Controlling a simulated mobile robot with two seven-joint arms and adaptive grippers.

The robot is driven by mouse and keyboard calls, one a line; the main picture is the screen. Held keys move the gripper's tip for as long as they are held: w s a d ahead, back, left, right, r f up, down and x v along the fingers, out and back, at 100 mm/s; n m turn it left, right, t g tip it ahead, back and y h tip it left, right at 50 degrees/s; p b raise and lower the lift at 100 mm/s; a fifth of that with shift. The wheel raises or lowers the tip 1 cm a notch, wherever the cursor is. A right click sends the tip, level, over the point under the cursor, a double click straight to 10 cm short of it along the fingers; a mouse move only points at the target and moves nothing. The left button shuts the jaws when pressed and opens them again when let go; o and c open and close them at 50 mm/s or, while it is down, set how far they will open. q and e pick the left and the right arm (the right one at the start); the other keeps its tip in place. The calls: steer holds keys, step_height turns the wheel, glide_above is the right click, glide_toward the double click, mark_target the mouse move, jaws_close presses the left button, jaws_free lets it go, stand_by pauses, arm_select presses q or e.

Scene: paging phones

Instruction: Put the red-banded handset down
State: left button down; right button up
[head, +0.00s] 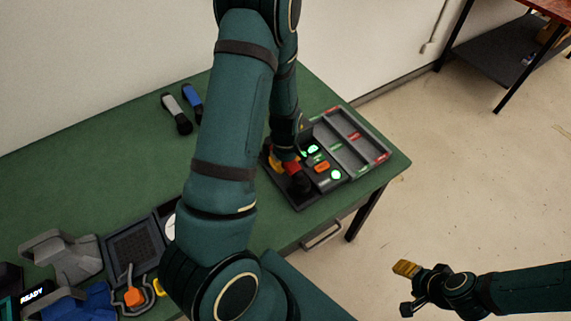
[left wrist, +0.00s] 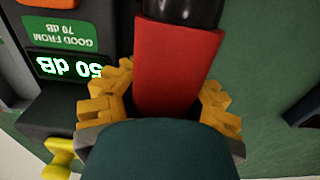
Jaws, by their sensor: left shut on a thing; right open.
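The red-banded handset (head: 292,168) is at the near left of the grey phone unit on the green table, its dark end toward the table's front edge. My left gripper (head: 280,162) is shut on it. In the left wrist view the red band (left wrist: 178,65) lies between the yellow fingers of my left gripper (left wrist: 167,92), with a glossy black end beyond. My arm hides part of the handset, and I cannot tell whether it touches the unit beneath. My right gripper (head: 405,288) is open and empty, over the floor beyond the table.
The unit's meter (left wrist: 70,68) is lit and reads 50 dB, beside a "GOOD FROM 70 dB" label. A compartmented tray (head: 350,140) adjoins it. Grey (head: 176,114) and blue (head: 192,101) handsets lie at the back. Cradles and a dark panel (head: 134,247) crowd the near left.

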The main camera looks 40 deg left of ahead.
arm_select(q)
step_height(320, 180, up, 10)
steer(key=shift+f+p, duration=0.1)
steer(key=shift+p, duration=0.9)
arm_select(e)
steer(key=shift+s+b, duration=0.2)
steer(key=shift+b, duration=1)
step_height(320, 180, down, 2)
steer(key=shift+s+f+b, duration=0.15)
steer(key=shift+f+b, duration=0.05)
steer(key=shift+b, duration=0.85)
steer(key=shift+c, duration=0.9)
arm_select(q)
steer(key=w+d+f+m, duration=0.1)
steer(key=d+m, duration=0.6)
steer(key=d, duration=0.1)
steer(key=w+d+f+m, duration=0.2)
steer(key=d+m, duration=0.5)
steer(key=d, duration=0.1)
steer(key=shift+w+d+f+m, duration=0.2)
steer(key=shift+d+m, duration=0.05)
steer(key=shift+m, duration=0.15)
arm_select(e)
steer(key=shift+a, duration=0.1)
